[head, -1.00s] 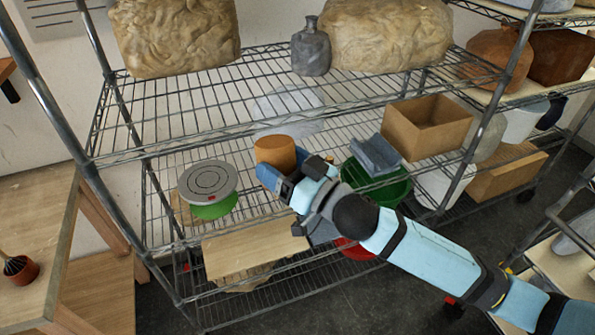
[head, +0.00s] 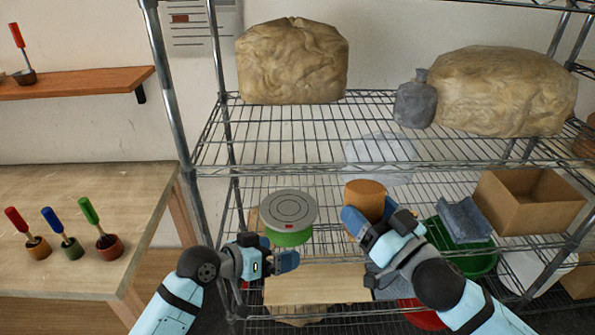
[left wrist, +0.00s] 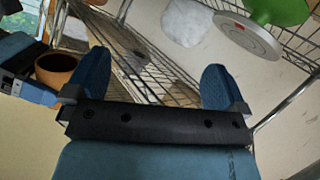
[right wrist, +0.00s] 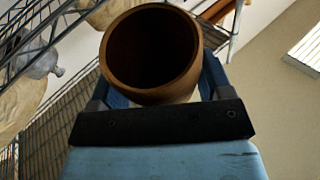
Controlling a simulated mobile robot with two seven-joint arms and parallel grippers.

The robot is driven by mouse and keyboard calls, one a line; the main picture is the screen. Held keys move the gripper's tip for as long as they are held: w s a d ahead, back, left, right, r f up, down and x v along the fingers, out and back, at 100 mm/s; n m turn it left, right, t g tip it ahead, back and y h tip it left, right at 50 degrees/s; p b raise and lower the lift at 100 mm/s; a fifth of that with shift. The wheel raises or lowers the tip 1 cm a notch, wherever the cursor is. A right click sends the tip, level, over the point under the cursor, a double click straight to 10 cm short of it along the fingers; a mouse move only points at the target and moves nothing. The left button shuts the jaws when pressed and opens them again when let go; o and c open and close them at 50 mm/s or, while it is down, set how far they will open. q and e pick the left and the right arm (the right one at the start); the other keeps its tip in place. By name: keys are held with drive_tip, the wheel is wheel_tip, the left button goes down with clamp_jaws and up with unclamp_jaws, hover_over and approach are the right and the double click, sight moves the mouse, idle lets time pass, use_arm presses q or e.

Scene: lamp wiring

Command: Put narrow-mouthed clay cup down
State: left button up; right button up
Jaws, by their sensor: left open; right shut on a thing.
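The orange-brown clay cup (head: 365,195) is in my right gripper (head: 370,218), at the front of the wire shelf unit, right of the round turntable. The right wrist view shows the cup's (right wrist: 152,50) wide dark opening facing the camera, with a finger on each side. The cup's (left wrist: 57,68) rim also shows at the left of the left wrist view. Whether the cup touches a shelf cannot be told. My left gripper (head: 285,260) is open and empty below the turntable; its two fingers stand apart in the left wrist view (left wrist: 155,80).
A grey turntable (head: 288,208) with a green base stands left of the cup. To the right are a green tub (head: 482,264) with grey cloth (head: 463,220) and a cardboard box (head: 525,203). The upper shelf (head: 300,125) has free room in front of its clay bags. A wooden table (head: 100,205) stands at left.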

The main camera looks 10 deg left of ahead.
use_arm(q)
drive_tip(key=w+d+r+m+g+h, duration=0.2)
drive_tip(key=d+r+m+g+h, duration=0.15)
drive_tip(key=r, duration=0.85)
drive_tip(key=m+g, duration=0.3)
drive_tip(key=m, duration=0.1)
approach(352, 187)
drive_tip(key=x, duration=1.2)
drive_tip(key=shift+s, duration=0.1)
drive_tip(key=c, duration=1)
drive_tip(key=shift+c, duration=0.3)
use_arm(e)
drive_tip(key=o, duration=1.2)
